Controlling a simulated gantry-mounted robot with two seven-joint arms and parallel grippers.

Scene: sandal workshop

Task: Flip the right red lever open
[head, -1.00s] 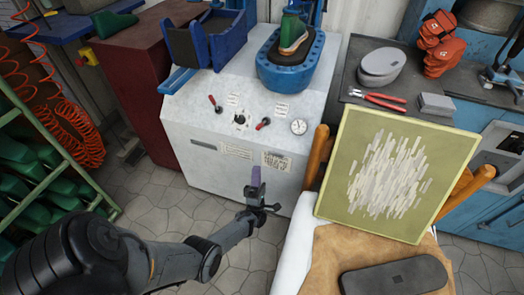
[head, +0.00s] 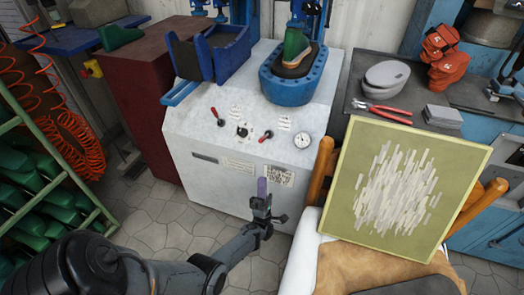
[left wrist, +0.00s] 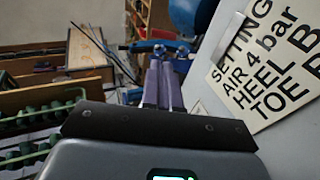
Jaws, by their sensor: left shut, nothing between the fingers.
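The right red lever (head: 266,136) sits on the sloped control face of the white machine (head: 185,132), left of a round gauge, in the head view. A second red lever (head: 217,117) is further left, with a dark knob (head: 242,132) between them. My left gripper (head: 262,187) is shut and empty, its purple fingers pointing up in front of the machine's front panel, below and apart from the right lever. In the left wrist view the two fingers (left wrist: 161,82) lie close together beside a printed label (left wrist: 265,55). My right gripper is in neither view.
The gauge (head: 302,141) is just right of the lever. A blue press with a green shoe form (head: 295,46) stands on top of the machine. A framed board (head: 403,190) and a wooden chair-like post (head: 320,170) stand close on the right. Green racks (head: 50,200) are at left.

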